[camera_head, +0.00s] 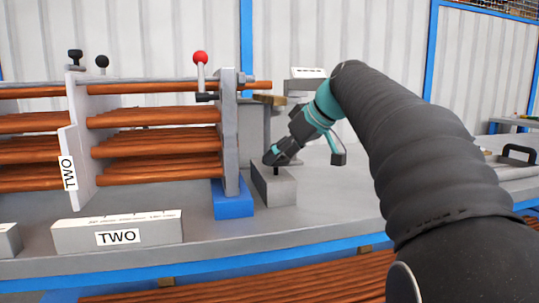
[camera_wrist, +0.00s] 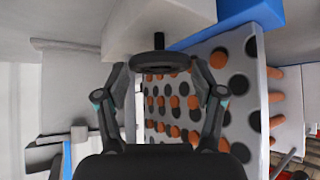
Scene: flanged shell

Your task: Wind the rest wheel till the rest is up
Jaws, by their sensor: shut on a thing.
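A dark round wheel (camera_wrist: 160,62) on a short stem shows in the wrist view, with my gripper's (camera_wrist: 160,73) two fingers on opposite sides of its rim. My gripper is shut on it. In the head view my gripper (camera_head: 274,157) points down and left at the top of a low grey block (camera_head: 277,190); a short dark stem shows below the fingers, and the wheel is mostly hidden by them. Behind the block a grey post carries a brown pad (camera_head: 270,99); I cannot tell if this is the rest, or its height.
Left of my gripper, a grey perforated plate (camera_head: 230,140) on a blue foot (camera_head: 232,198) holds several copper tubes (camera_head: 155,141). A red-knobbed lever (camera_head: 200,58) stands above. A white block labelled TWO (camera_head: 118,233) lies at the front.

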